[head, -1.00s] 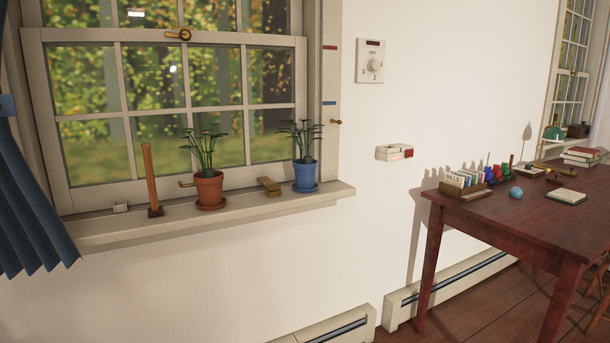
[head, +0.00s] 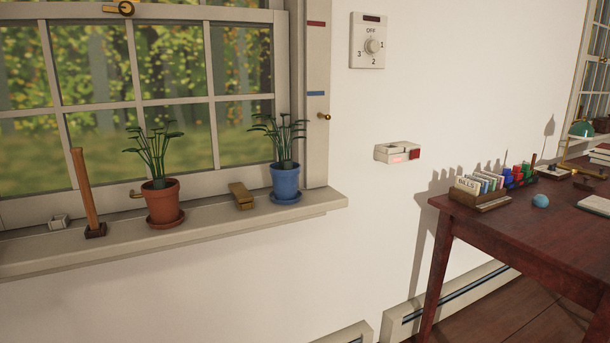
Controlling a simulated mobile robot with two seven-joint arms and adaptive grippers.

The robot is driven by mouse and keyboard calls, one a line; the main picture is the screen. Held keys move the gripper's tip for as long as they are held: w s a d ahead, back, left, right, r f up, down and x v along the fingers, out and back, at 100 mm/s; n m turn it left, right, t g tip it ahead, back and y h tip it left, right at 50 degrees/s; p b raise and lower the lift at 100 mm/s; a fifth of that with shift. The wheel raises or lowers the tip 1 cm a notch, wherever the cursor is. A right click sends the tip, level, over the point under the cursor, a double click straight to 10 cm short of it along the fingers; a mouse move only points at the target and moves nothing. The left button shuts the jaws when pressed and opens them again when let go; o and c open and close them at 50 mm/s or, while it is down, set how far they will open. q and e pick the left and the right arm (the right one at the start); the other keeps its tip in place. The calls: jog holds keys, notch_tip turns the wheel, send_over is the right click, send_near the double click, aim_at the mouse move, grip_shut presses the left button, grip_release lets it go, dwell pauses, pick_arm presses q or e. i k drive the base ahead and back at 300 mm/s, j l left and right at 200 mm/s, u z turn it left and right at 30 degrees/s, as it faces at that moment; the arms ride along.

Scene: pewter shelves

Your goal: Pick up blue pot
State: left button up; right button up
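The blue pot (head: 285,180) stands upright on a blue saucer near the right end of the window sill (head: 240,219), with a green leafy plant (head: 279,134) growing in it. Nothing hides it. Neither of my grippers is in view.
A terracotta pot (head: 162,203) with a plant, a wooden stick on a dark base (head: 88,194) and a small brown wooden block (head: 241,196) also stand on the sill. A dark red table (head: 520,230) with small items stands at the right.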

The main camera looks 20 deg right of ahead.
aim_at(285, 173)
jog(key=i+l+z, duration=0.1)
jog(key=i+l, duration=0.7)
jog(key=l, duration=0.2)
jog(key=k+l+z, duration=0.05)
